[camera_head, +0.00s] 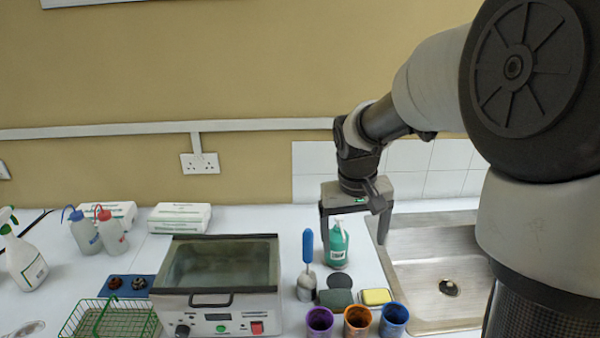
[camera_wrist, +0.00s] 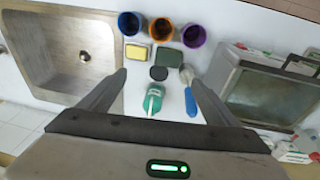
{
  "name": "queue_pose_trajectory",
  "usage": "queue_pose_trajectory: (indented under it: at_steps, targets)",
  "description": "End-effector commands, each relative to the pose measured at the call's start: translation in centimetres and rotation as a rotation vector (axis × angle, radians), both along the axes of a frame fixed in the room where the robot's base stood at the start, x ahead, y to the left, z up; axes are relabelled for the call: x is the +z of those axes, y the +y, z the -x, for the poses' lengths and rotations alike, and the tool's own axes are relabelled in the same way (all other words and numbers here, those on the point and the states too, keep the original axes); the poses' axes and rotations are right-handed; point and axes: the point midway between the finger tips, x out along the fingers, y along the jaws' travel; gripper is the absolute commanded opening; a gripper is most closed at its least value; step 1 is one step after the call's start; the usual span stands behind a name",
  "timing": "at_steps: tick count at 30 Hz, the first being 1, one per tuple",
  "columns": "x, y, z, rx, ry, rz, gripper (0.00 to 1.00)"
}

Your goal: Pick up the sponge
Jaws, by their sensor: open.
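The sponge (camera_head: 376,297) is a small yellow block with a dark edge, lying on the white counter behind the orange and blue cups in the head view. It also shows in the wrist view (camera_wrist: 137,53), left of a dark green pad. My gripper (camera_head: 354,241) is open and empty, pointing down above the counter around the height of the green bottle, behind the sponge. In the wrist view my gripper (camera_wrist: 158,85) has its two fingers spread wide, with the green bottle between them and the sponge beyond the fingertips.
A green bottle (camera_head: 338,246) stands near my fingers. A blue-handled brush (camera_head: 307,255), a dark green pad (camera_head: 335,298) and a black disc (camera_head: 339,281) are close by. Purple (camera_head: 319,322), orange (camera_head: 357,321) and blue (camera_head: 393,319) cups stand in front. The sink (camera_head: 440,265) is right, the water bath (camera_head: 219,284) left.

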Motion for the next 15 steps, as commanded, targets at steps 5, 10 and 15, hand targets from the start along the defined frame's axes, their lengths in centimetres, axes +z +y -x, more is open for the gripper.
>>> queue_pose_trajectory:
  at_steps: [5, 10, 15]
  targets:
    - [-5.5, 0.3, -4.0, -0.008, 0.087, -0.043, 0.84]
    - [-9.3, 0.6, -5.9, -0.018, 0.129, -0.078, 0.84]
    - [-11.1, 0.7, -6.5, -0.022, 0.143, -0.091, 0.84]
